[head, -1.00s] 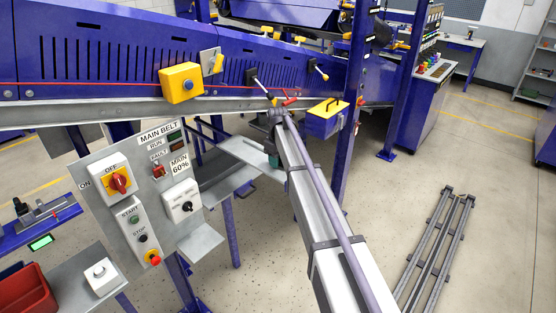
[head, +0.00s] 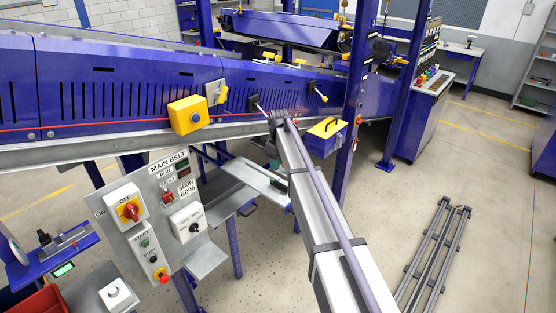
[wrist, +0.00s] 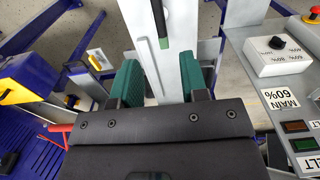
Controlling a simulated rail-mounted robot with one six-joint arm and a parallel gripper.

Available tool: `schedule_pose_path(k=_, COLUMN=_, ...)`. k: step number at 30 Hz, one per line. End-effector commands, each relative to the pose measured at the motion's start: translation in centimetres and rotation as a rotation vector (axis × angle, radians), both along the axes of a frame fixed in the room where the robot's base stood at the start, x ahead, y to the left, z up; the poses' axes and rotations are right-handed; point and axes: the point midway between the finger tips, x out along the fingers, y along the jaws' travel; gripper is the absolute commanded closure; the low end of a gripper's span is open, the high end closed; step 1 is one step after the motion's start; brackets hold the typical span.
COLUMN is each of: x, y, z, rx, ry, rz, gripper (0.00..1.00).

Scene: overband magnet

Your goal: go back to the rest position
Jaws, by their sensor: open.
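My gripper (wrist: 160,80) shows in the wrist view as two green finger pads standing apart. The pads are above a pale grey shelf (wrist: 150,40), with a floor gap beside it; I see nothing held between them. A thin rod with a dark and green end (wrist: 161,25) lies on the shelf ahead of the pads. In the head view my gripper (head: 272,158) hangs at the far end of my outstretched arm, mostly hidden by it, near the shelf (head: 250,178) below the blue conveyor side.
The main belt control panel (head: 155,215) stands left of my arm and is close on the right in the wrist view. A yellow box (head: 187,115) is on the conveyor side (head: 100,90). A yellow-lidded blue box (head: 326,137) is right of my arm's end.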

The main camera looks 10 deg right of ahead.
Motion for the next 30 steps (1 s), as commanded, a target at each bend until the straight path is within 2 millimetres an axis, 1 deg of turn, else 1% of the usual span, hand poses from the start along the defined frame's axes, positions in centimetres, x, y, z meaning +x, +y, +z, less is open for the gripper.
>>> schedule_pose_path(k=2, x=0.0, y=0.0, z=0.0, rx=0.0, ry=0.0, rz=-0.037, gripper=0.6)
schedule_pose_path(k=3, x=-0.3, y=0.0, z=0.0, rx=0.0, ry=0.0, rz=-0.09, gripper=0.6)
schedule_pose_path(k=4, x=-1.8, y=0.0, z=0.0, rx=0.0, ry=0.0, rz=-0.15, gripper=0.6)
schedule_pose_path(k=5, x=-4.1, y=0.0, z=0.0, rx=-0.001, ry=0.001, rz=-0.207, gripper=0.6)
schedule_pose_path(k=6, x=-7.3, y=0.0, z=-0.8, rx=-0.001, ry=0.001, rz=-0.276, gripper=0.6)
schedule_pose_path(k=7, x=-10.0, y=0.0, z=-1.7, rx=-0.001, ry=0.001, rz=-0.33, gripper=0.6)
schedule_pose_path(k=8, x=-12.9, y=0.0, z=-2.8, rx=-0.001, ry=0.001, rz=-0.382, gripper=0.6)
schedule_pose_path(k=9, x=-16.9, y=-0.1, z=-4.3, rx=-0.001, ry=0.001, rz=-0.449, gripper=0.6)
schedule_pose_path(k=11, x=-22.8, y=-0.1, z=-6.6, rx=-0.002, ry=0.0, rz=-0.539, gripper=0.6)
schedule_pose_path(k=12, x=-26.5, y=-0.1, z=-8.1, rx=-0.002, ry=0.0, rz=-0.588, gripper=0.6)
schedule_pose_path(k=14, x=-31.5, y=-0.1, z=-10.3, rx=-0.002, ry=0.0, rz=-0.643, gripper=0.6)
schedule_pose_path(k=15, x=-34.3, y=-0.2, z=-11.6, rx=-0.002, ry=0.0, rz=-0.666, gripper=0.6)
schedule_pose_path(k=18, x=-39.1, y=-0.2, z=-14.4, rx=-0.001, ry=-0.001, rz=-0.677, gripper=0.6)
schedule_pose_path(k=19, x=-39.8, y=-0.2, z=-15.0, rx=-0.001, ry=-0.001, rz=-0.676, gripper=0.6)
schedule_pose_path(k=21, x=-39.5, y=-0.2, z=-15.5, rx=-0.001, ry=-0.001, rz=-0.675, gripper=0.6)
schedule_pose_path(k=26, x=-39.2, y=-0.2, z=-14.9, rx=-0.002, ry=0.0, rz=-0.674, gripper=0.6)
schedule_pose_path(k=30, x=-39.1, y=-0.2, z=-14.9, rx=-0.002, ry=0.0, rz=-0.673, gripper=0.6)
